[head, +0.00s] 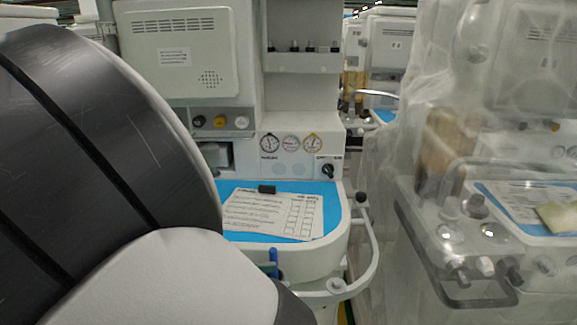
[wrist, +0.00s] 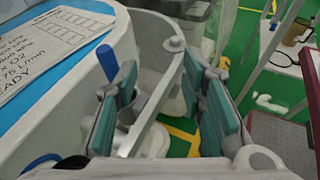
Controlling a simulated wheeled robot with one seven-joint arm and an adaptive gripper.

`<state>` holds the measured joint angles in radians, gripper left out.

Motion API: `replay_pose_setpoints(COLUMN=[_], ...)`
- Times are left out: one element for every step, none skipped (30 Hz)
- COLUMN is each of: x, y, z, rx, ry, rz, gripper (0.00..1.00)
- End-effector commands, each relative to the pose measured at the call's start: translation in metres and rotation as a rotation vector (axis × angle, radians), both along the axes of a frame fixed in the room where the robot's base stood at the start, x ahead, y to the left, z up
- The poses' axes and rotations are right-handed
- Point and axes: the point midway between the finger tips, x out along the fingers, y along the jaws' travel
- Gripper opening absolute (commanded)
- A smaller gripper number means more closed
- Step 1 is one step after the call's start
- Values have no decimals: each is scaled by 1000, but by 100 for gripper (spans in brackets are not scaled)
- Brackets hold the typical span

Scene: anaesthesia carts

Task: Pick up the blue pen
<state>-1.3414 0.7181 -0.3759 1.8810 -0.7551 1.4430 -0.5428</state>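A blue pen (head: 274,262), as it appears to be, stands upright at the front edge of the cart, below its blue worktop. In the wrist view the pen (wrist: 107,62) shows its upper part just beyond the left finger; its lower part is hidden by that finger. My gripper (wrist: 160,82) is open, its two teal-padded fingers wide apart. The pen is at the left finger, not in the gap; I cannot tell whether they touch. Between the fingers I see the white cart rail and the floor. My arm covers the left of the head view, and the gripper is hidden there.
The worktop (head: 243,188) bears a paper form (head: 262,214) and a small black object (head: 267,189). A white rail (head: 372,250) curves around the cart's right side. A plastic-draped cart (head: 480,150) stands close on the right. Green floor (wrist: 258,80) shows beyond the gripper.

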Motion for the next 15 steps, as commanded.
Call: replay_pose_setpoints(x=[-5, -6, -8, -10, -11, -14, -16, -18, -19, -21, -21, -22, -21, -20, -18], y=[16, 24, 35, 42, 50, 59, 65, 70, 76, 80, 82, 84, 84, 84, 82], z=[1, 2, 2, 2, 2, 3, 3, 4, 4, 4, 4, 4, 4, 4, 4], rx=[-59, -90, -129, -157, -183, -215, -237, -254, -274, -285, -295, -303, -307, -310, -311], ry=[-16, -28, -43, -56, -68, -83, -94, -104, -114, -122, -127, -132, -134, -136, -137], rz=[57, 87, 126, 155, 181, 213, 234, 252, 272, 285, 293, 301, 305, 307, 308], gripper=[37, 37, 37, 37, 37, 37, 37, 37, 37, 37, 37, 37, 37, 37, 37])
